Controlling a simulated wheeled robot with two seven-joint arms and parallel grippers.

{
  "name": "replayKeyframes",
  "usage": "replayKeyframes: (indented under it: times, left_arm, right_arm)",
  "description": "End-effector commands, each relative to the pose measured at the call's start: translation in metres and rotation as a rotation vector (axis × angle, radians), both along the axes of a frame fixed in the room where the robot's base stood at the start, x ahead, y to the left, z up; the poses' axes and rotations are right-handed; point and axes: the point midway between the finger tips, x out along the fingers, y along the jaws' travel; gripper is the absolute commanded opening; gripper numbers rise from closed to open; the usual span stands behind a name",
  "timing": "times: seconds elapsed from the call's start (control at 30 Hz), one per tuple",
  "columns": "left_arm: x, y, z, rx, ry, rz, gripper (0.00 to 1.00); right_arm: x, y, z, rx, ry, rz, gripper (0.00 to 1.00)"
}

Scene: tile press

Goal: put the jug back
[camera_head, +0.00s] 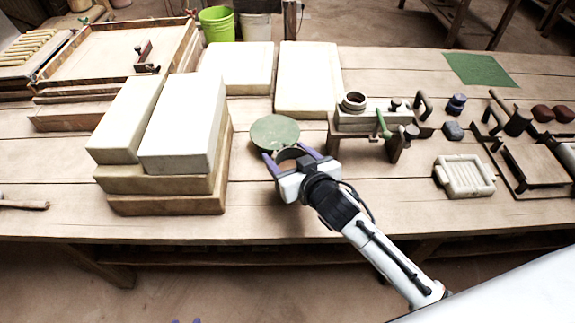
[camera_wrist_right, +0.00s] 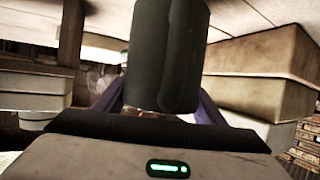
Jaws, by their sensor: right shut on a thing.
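My right gripper (camera_head: 289,162) reaches over the table with its purple fingers on either side of a dark round vessel, the jug (camera_head: 289,154). The jug's rim and brown inside show from above, partly hidden by the gripper. In the right wrist view the jug (camera_wrist_right: 168,55) is a dark grey cylinder standing between the fingers, and the gripper is shut on it. A round green disc (camera_head: 275,131) lies on the table just beyond the gripper. I cannot tell whether the jug touches the table. Only purple tips of my left gripper (camera_head: 186,321) show at the bottom edge.
Stacked cream slabs (camera_head: 182,125) stand close on the left. Two flat cream slabs (camera_head: 307,80) lie behind the disc. The table front between is clear.

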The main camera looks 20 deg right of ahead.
Motion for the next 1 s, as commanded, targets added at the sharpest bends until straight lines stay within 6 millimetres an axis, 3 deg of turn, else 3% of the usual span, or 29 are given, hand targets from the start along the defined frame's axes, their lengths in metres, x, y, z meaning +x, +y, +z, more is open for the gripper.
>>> replayKeyframes:
  times: [0.2,0.67,0.7,0.8,1.0]
  left_arm:
    - [0.003,0.0,-0.003,0.0,-0.005,0.0,0.31]
    - [0.003,0.0,-0.006,0.0,-0.006,0.0,0.31]
    - [0.003,0.0,-0.005,0.0,-0.006,0.0,0.31]
    - [0.003,0.0,-0.005,0.0,-0.005,0.001,0.31]
    - [0.001,0.0,-0.006,0.0,-0.003,0.001,0.31]
  right_arm:
    - [0.001,0.0,-0.026,-0.001,-0.003,0.001,0.13]
    - [0.001,0.0,-0.033,0.0,-0.004,0.001,0.13]
    - [0.0,0.0,-0.035,-0.002,0.003,-0.001,0.71]
    - [-0.001,0.0,-0.035,-0.002,0.003,-0.001,0.83]
    - [-0.001,0.0,-0.035,-0.003,0.003,0.0,0.83]
